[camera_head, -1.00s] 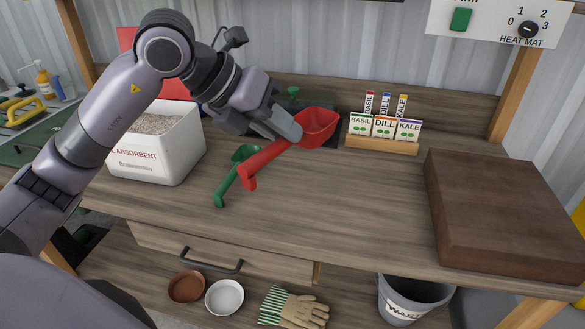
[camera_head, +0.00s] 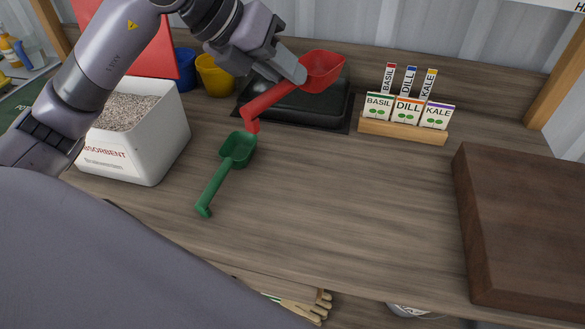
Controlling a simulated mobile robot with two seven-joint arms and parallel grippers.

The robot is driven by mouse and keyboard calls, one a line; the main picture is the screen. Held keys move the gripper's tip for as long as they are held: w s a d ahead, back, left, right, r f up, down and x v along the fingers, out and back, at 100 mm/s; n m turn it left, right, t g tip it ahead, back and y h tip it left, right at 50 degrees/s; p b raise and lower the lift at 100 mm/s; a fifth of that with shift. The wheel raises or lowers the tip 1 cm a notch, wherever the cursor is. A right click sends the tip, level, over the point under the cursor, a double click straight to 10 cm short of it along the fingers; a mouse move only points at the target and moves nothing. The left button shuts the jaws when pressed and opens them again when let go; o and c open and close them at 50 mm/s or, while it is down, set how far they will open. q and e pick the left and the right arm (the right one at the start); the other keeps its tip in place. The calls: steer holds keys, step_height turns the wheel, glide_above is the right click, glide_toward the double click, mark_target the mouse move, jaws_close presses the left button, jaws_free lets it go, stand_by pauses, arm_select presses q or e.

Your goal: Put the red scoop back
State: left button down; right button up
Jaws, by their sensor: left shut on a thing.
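The red scoop (camera_head: 322,70) is in the air above the back of the bench, over a black tray-like thing. My left gripper (camera_head: 296,76) is shut on the scoop near where its handle meets its bowl. The handle slants down to the left and the bowl is at the upper right. A white bin labelled absorbent (camera_head: 135,138), filled with grey granules, stands at the left. A green scoop (camera_head: 236,150) lies on the bench below the red scoop, its handle toward the front. My right gripper does not show.
A black tray-like thing (camera_head: 322,108) lies at the back, with a yellow cup (camera_head: 214,80) and a blue cup (camera_head: 184,68) left of it. A wooden seed packet holder (camera_head: 404,133) stands right of it. A dark brown block (camera_head: 530,220) fills the right. The bench middle is clear.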

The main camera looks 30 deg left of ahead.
arm_select(q)
steer(key=shift+f, duration=9.95)
steer(key=shift+b, duration=0.35)
steer(key=c, duration=1)
jaws_free()
